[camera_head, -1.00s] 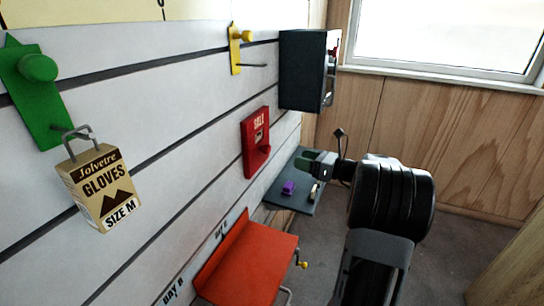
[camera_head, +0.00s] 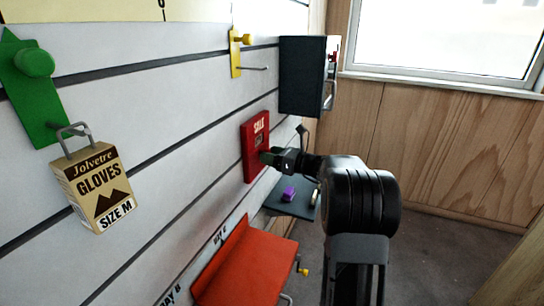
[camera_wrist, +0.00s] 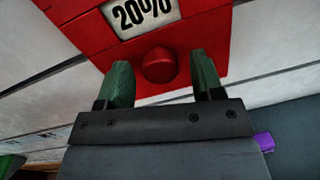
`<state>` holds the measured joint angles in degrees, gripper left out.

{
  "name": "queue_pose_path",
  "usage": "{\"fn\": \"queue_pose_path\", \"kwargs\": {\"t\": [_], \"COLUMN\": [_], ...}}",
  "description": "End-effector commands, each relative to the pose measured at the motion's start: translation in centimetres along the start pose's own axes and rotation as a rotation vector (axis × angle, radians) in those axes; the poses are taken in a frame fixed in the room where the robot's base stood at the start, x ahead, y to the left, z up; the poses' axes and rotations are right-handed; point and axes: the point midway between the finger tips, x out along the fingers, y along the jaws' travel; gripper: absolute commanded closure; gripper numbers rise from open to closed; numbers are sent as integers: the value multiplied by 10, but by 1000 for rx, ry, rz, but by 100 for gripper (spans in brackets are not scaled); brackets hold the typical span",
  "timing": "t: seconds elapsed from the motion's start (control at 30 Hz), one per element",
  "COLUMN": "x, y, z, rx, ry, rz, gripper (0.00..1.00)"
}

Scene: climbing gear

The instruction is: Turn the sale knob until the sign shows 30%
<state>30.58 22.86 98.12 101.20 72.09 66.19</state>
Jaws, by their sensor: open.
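The red sale sign (camera_head: 249,141) is fixed on the slatted wall, and it also shows in the wrist view (camera_wrist: 75,27). The round red sale knob (camera_wrist: 159,65) sits below the window. My gripper (camera_wrist: 158,72) is open, with one green finger on each side of the knob and visible gaps to it. In the head view my gripper (camera_head: 268,157) is at the lower part of the sign and hides the knob.
A dark shelf (camera_head: 294,205) with a purple object (camera_head: 289,194) lies below the sign. An orange-red shelf (camera_head: 249,265) is nearer. A dark box (camera_head: 303,75) hangs above right. A gloves package (camera_head: 97,190) hangs at left.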

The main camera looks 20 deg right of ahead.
Motion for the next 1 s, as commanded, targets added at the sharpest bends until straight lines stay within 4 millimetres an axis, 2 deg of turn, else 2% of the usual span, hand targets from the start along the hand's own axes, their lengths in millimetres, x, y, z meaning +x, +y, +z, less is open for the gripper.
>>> {"fn": "queue_pose_path", "kwargs": {"t": [0.13, 0.63, 1.0], "x": [0, 0, 0], "y": [0, 0, 0], "z": [0, 0, -2], "rx": [0, 0, -84], "ry": [0, 0, -6], "rz": [0, 0, 1], "gripper": [40, 88, 88]}}
